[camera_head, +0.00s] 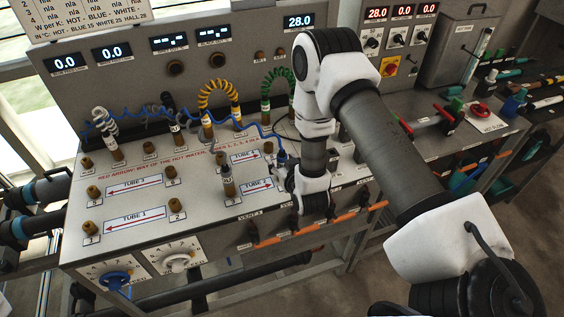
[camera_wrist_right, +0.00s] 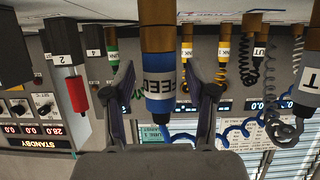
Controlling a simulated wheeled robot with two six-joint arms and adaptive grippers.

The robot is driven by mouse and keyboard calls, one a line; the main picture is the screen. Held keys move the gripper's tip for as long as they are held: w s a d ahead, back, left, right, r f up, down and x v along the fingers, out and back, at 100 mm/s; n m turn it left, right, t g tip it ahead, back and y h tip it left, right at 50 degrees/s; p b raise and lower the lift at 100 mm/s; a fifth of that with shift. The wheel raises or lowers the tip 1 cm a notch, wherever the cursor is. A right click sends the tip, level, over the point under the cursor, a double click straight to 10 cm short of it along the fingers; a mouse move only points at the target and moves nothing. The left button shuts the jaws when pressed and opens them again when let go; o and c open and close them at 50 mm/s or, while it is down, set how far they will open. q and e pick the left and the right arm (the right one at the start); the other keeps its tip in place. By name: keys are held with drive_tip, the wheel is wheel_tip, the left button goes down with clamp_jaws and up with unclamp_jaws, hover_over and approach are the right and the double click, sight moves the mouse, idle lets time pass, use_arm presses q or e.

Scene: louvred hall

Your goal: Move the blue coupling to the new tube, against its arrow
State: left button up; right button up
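The blue coupling (camera_wrist_right: 160,82), banded blue and white and lettered FEED, stands between the two fingers of my right gripper (camera_wrist_right: 158,68) in the right wrist view, which is upside down. A gap shows on each side of it, so the fingers are open around or just behind it. In the head view the coupling (camera_head: 281,157) shows small beside my right gripper (camera_head: 284,174), partly hidden by it. A blue coiled cord (camera_head: 248,131) runs to it from the left. Plates TUBE 1 (camera_head: 137,217), TUBE 2 (camera_head: 257,186), TUBE 3 (camera_head: 133,187) and TUBE 4 (camera_head: 245,156) carry red arrows pointing left. My left gripper is not in view.
Yellow (camera_head: 219,87) and green (camera_head: 277,80) coiled hoses stand behind. Brass ports (camera_head: 91,228) stick up by the tube plates. Blue (camera_head: 116,279) and white (camera_head: 177,262) knobs are on the front.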

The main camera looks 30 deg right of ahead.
sight(282, 156)
clamp_jaws()
drive_tip(key=shift+r, duration=0.1)
drive_tip(key=shift+w+r+p, duration=0.1)
drive_tip(key=shift+r+p, duration=0.2)
drive_tip(key=shift+p, duration=0.05)
wheel_tip(282, 156, up, 6)
drive_tip(key=p, duration=0.4)
drive_tip(key=shift+r, duration=0.2)
drive_tip(key=shift+f, duration=0.1)
